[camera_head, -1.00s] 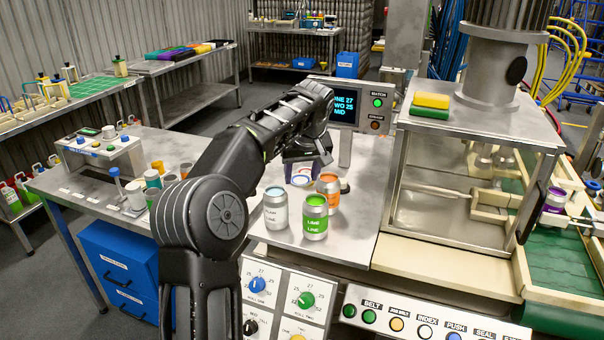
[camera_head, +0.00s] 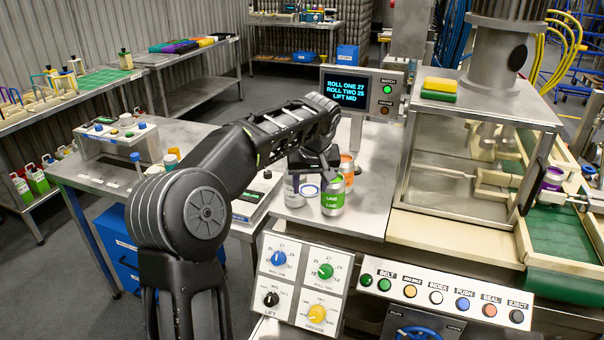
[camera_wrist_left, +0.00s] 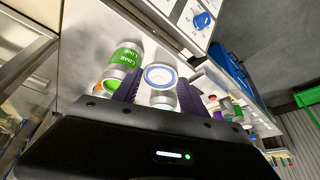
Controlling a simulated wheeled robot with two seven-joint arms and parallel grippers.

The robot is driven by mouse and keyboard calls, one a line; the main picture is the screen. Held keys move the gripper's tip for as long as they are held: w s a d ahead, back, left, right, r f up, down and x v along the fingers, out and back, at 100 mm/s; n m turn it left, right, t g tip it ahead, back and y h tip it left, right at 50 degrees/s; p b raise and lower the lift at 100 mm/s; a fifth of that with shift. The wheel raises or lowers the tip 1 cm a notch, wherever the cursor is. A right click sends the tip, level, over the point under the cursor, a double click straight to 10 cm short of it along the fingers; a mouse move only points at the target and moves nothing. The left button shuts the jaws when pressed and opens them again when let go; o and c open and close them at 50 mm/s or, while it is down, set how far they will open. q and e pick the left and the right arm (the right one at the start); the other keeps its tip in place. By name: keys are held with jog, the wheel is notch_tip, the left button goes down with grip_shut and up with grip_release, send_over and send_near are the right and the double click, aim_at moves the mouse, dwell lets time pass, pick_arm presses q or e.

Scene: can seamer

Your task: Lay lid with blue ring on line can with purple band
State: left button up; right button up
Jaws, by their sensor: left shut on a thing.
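My left gripper (camera_head: 311,174) is shut on the lid with the blue ring (camera_head: 311,190), a pale disc edged in blue. In the left wrist view the lid (camera_wrist_left: 160,76) sits between the purple fingers, face toward the camera, with a silvery cylinder just below it. A silver can (camera_head: 292,190) stands partly hidden by the gripper, its band unclear. A green lime can (camera_head: 333,198) stands just to the right, with an orange can (camera_head: 347,168) behind it. A can with a purple band (camera_head: 552,180) stands far right by the conveyor. My right gripper is not in view.
The guarded seamer (camera_head: 460,170) stands right of the cans. A control panel (camera_head: 440,297) and a dial panel (camera_head: 298,285) lie in front. A display (camera_head: 350,92) stands behind. The bench right of the green can (camera_head: 372,215) is clear.

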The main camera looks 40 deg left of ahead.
pick_arm(q)
jog(key=s+d+f+m+h, duration=0.1)
jog(key=d+f+m, duration=0.2)
jog(key=d+f, duration=0.2)
jog(key=s+d+f+m+t+h, duration=0.1)
jog(key=d+f, duration=0.4)
jog(key=d, duration=0.7)
jog(key=s+d+f+m+h, duration=0.1)
jog(key=s+d+f+m, duration=0.2)
jog(key=d, duration=0.5)
notch_tip(320, 180, down, 2)
jog(key=shift+s+d+m, duration=0.15)
jog(key=shift+d+m, duration=0.05)
jog(key=shift+m, duration=0.7)
jog(key=shift+d, duration=0.1)
